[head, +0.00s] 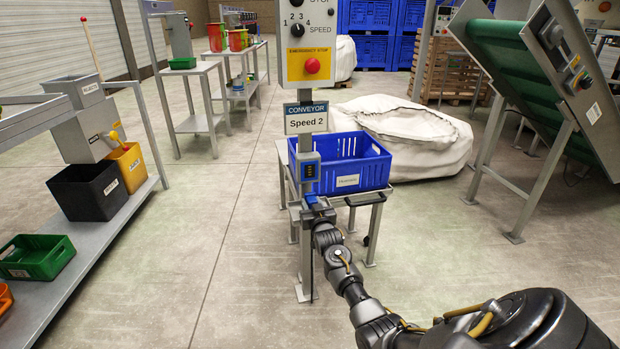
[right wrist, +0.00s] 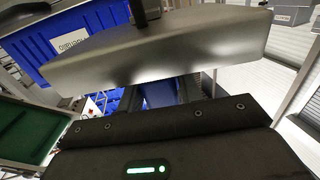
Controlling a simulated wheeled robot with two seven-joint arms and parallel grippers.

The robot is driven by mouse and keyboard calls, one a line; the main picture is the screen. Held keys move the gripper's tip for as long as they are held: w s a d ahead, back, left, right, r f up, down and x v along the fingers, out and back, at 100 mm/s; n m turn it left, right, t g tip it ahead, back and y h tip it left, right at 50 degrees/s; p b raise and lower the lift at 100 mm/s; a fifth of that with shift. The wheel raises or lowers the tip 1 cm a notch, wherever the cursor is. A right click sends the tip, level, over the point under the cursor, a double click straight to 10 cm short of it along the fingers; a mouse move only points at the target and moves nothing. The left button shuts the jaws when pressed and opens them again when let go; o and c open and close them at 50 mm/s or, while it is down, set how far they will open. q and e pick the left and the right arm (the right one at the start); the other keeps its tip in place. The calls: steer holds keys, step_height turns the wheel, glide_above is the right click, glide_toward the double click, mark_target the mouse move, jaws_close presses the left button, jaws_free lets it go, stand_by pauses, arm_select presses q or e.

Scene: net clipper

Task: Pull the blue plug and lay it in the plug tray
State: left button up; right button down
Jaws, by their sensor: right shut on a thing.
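My right gripper (head: 314,204) is at the control post, just below the blue-grey socket box (head: 310,170). It is shut on the blue plug (head: 311,198), of which only a small blue part shows in the head view. In the right wrist view the plug (right wrist: 158,95) is a blue piece between the dark fingers, partly hidden by a grey metal part in front. I cannot tell whether the plug is still in its socket. I cannot pick out the plug tray with certainty. My left gripper is not in view.
A blue crate (head: 342,185) stands on a grey metal table right behind the post. The conveyor panel (head: 305,55) with a red stop button is above. A white sack (head: 405,130) lies behind. A bench (head: 105,240) with bins is at left. The floor between is clear.

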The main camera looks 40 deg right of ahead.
steer(key=shift+f+b, duration=0.5)
steer(key=shift+f, duration=0.35)
stand_by(0.3)
stand_by(0.4)
steer(key=c, duration=0.9)
jaws_free()
steer(key=shift+o, duration=0.2)
steer(key=p+v, duration=0.8)
steer(key=v, duration=1.1)
steer(key=shift+s, duration=0.4)
steer(key=shift+a, duration=0.15)
